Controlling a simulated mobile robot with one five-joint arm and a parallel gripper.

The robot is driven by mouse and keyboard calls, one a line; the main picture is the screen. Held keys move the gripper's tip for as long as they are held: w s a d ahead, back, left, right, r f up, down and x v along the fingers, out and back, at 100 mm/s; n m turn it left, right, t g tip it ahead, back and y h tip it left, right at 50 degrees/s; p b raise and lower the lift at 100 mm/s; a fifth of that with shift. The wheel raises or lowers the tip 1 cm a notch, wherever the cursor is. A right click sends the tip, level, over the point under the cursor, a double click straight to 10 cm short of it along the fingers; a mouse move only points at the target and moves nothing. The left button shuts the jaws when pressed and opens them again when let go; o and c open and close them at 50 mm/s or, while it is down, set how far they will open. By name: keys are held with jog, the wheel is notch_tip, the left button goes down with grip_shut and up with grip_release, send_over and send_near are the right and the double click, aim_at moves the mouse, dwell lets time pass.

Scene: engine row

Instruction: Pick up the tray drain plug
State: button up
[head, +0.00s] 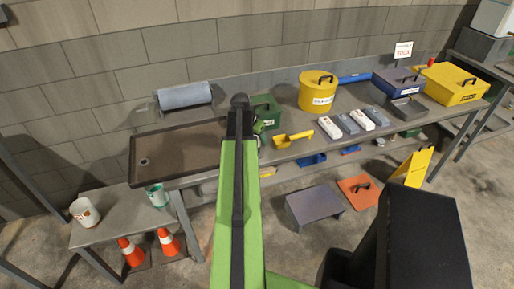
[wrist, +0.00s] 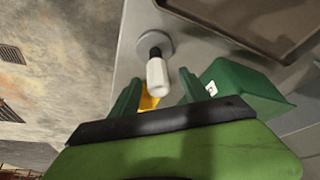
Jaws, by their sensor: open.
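In the wrist view, what looks like the drain plug (wrist: 157,72) has a pale cylindrical handle, a black neck and a round grey disc. It stands on the grey bench top near the corner of the brown tray (wrist: 222,20). My gripper (wrist: 160,90) is open, its two green fingers on either side of the handle's near end; I see no clear contact. In the head view the brown tray (head: 187,179) lies on the bench, left of my arm, with a small round drain hole. My arm hides the plug there.
A green box (wrist: 245,88) stands close to the right finger; it also shows in the head view (head: 267,107). A yellow scoop (head: 293,138), grey and white blocks and a yellow canister (head: 318,91) stand farther right.

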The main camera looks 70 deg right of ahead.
aim_at(259, 142)
jog(key=b+x, duration=0.2)
jog(key=x, duration=0.2)
jog(key=shift+s+a, duration=0.1)
jog(key=shift+a, duration=0.05)
jog(key=shift+r, duration=0.2)
grip_shut()
